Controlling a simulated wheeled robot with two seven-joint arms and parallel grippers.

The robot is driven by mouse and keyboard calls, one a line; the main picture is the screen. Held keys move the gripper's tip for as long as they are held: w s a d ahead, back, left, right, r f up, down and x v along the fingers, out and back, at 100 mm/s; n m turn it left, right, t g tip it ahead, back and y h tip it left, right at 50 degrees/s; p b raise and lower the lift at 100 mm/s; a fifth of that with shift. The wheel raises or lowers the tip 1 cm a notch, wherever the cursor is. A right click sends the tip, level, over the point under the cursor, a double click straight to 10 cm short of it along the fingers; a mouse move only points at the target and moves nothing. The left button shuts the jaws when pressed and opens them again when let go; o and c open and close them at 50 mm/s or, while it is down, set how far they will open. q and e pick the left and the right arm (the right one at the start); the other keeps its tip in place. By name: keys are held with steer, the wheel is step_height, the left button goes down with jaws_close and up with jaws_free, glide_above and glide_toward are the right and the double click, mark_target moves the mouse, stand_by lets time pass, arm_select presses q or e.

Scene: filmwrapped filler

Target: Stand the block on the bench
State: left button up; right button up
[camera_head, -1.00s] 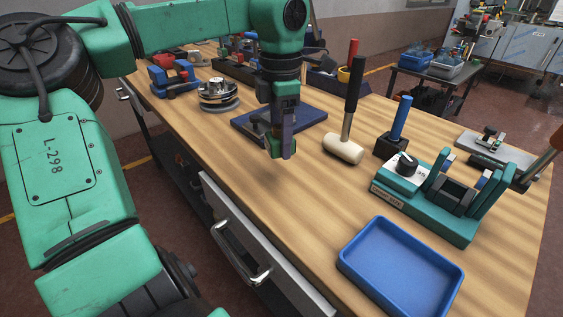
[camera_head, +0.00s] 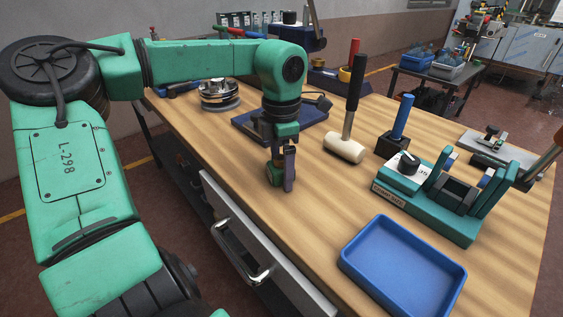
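My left gripper (camera_head: 281,171) points down, low over the left front part of the wooden bench (camera_head: 310,180). Its end shows a green part and a dark purple-grey upright piece side by side. I cannot tell whether that piece is a finger or something held, or whether the tips touch the bench. No separate block is clearly recognisable; one may be hidden at the gripper. My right gripper is not in view.
A mallet (camera_head: 344,148) stands head down right of the gripper. Behind the gripper lies a blue plate (camera_head: 305,117). A green fixture (camera_head: 425,212) and an empty blue tray (camera_head: 374,278) are at right. Bench between gripper and tray is clear.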

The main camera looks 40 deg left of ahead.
mark_target(282, 157)
arm_select(q)
step_height(282, 157, up, 12)
steer(key=shift+r+p, duration=0.15)
steer(key=shift+p, duration=0.45)
